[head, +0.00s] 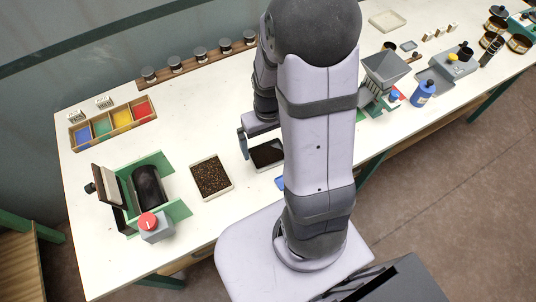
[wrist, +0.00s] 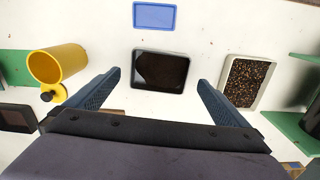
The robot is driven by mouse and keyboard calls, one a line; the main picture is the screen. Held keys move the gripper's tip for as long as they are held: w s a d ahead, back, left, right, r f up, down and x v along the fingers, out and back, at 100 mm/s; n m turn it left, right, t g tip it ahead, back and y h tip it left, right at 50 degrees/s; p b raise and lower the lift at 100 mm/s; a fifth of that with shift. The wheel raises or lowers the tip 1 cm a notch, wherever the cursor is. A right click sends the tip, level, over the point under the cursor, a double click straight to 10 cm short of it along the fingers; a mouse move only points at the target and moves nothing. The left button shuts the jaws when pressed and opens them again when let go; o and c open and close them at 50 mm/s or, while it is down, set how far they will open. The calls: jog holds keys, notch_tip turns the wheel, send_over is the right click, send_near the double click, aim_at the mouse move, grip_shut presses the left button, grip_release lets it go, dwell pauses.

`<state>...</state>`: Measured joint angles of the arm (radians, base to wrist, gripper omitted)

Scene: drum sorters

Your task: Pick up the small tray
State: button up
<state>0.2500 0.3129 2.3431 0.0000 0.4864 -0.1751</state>
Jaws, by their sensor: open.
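Several trays are in view, and I cannot tell for certain which one the task calls the small tray. In the head view one blue finger shows beside the dark tray; the other is hidden.
A white tray of brown grains (wrist: 246,82) lies to the right, also in the head view (head: 211,176). A yellow cup (wrist: 57,65) stands at left. A green-framed drum machine (head: 148,190) and a divided colour box (head: 112,124) occupy the table's left. Bare tabletop separates the trays.

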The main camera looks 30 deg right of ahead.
jog(key=shift+w+f+p, duration=0.2)
jog(key=shift+f+p, duration=0.6)
jog(key=shift+f, duration=1.8)
jog(key=c, duration=1)
jog(key=shift+r, duration=0.2)
jog(key=shift+r+b, duration=0.7)
jog(key=shift+r, duration=4.1)
notch_tip(320, 180, up, 4)
jog(key=p, duration=0.4)
send_over(268, 157)
jog(key=shift+r, duration=0.1)
